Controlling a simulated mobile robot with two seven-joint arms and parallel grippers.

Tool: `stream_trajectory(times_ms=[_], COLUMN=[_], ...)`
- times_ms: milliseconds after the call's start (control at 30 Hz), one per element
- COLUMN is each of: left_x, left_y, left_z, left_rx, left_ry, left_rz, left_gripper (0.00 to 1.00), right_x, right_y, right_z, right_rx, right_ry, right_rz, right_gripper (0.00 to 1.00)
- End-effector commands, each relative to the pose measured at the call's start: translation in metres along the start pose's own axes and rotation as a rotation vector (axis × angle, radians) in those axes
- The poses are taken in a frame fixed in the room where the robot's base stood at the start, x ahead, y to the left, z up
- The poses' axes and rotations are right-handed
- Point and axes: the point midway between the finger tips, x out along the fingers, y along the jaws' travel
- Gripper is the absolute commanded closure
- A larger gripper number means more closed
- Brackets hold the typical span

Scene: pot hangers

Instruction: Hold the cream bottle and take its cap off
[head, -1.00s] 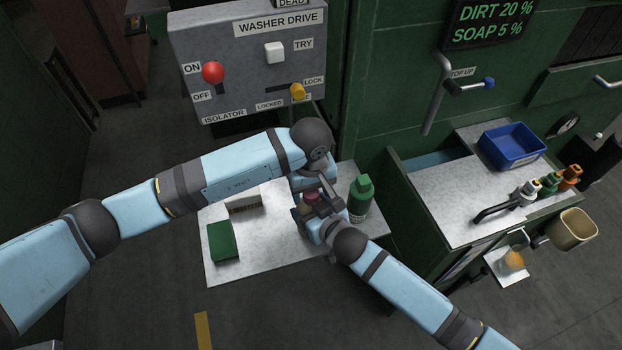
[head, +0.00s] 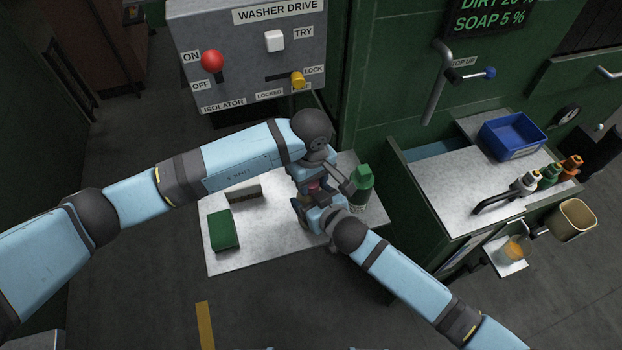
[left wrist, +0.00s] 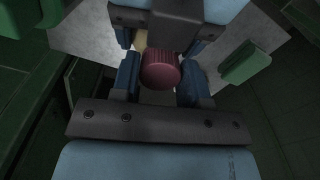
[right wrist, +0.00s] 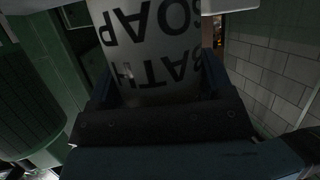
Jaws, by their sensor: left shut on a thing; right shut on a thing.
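The cream bottle (right wrist: 150,60) fills the upper middle of the right wrist view, its BATH SOAP lettering upside down there. My right gripper (right wrist: 155,92) is shut on its body. The dark red cap (left wrist: 160,70) sits between the blue fingers of my left gripper (left wrist: 160,82), which is shut on it. In the head view the cap (head: 314,186) is a small red patch between both grippers, over the table. The arms hide most of the bottle there. I cannot tell whether the cap is still seated on the bottle.
On the grey table (head: 260,255) lie a green block (head: 223,230) and a pale box (head: 245,190). A green bottle (head: 361,190) stands close to the grippers' right. A counter on the right carries a blue tray (head: 512,137).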

Motion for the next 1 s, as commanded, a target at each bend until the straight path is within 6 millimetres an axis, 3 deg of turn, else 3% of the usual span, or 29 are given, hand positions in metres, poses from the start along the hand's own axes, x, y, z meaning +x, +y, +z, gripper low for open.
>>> stream_trajectory(times_ms=[300, 333, 433, 767, 1000], left_x=[0.0, 0.0, 0.0, -0.003, -0.032], left_y=[-0.001, -0.001, -0.001, 0.0, 0.0], left_z=[0.0, 0.0, 0.0, 0.0, -0.001], left_rx=[-0.038, -0.038, -0.037, -0.037, -0.035], left_ry=[0.0, 0.0, 0.0, 0.001, 0.004], left_rz=[-0.002, -0.002, -0.002, -0.001, 0.001], left_gripper=[0.87, 0.54, 0.33, 0.33, 0.33], right_x=[0.0, 0.0, 0.0, 0.0, 0.0], right_y=[0.0, 0.0, 0.0, 0.0, 0.0], right_z=[0.0, 0.0, 0.0, 0.0, 0.0], right_rx=[0.0, 0.0, 0.0, 0.0, 0.0], right_ry=[0.0, 0.0, 0.0, 0.0, 0.0], right_rz=[0.001, 0.001, 0.001, 0.0, 0.0], right_gripper=[0.93, 0.93, 0.93, 0.93, 0.93])
